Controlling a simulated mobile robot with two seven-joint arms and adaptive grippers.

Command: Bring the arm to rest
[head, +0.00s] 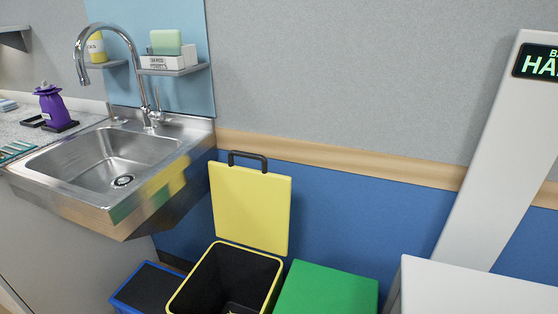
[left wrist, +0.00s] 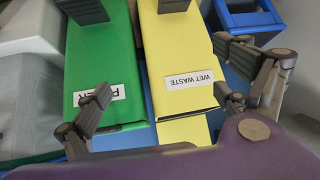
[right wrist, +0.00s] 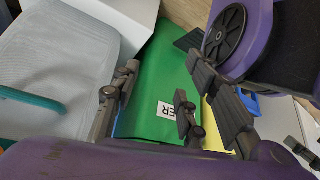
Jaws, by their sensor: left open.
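My left gripper (left wrist: 165,88) shows in the left wrist view with its fingers spread and nothing between them. It is over the yellow bin (left wrist: 185,85) labelled "WET WASTE" and the green bin (left wrist: 98,60), whose label is partly covered by a finger. My right gripper (right wrist: 156,82) shows in the right wrist view with its fingers apart and empty, over the green bin (right wrist: 160,75). Neither gripper shows in the head view. There the yellow-rimmed bin (head: 188,292) stands open, its yellow lid (head: 250,208) upright with a black handle.
A steel sink (head: 105,155) with a tap is at the left. A blue-edged bin (head: 122,298) stands left of the yellow one, and the green bin's lid (head: 325,290) is right of it. A slanted white panel (head: 492,150) and white surface (head: 470,290) are at the right.

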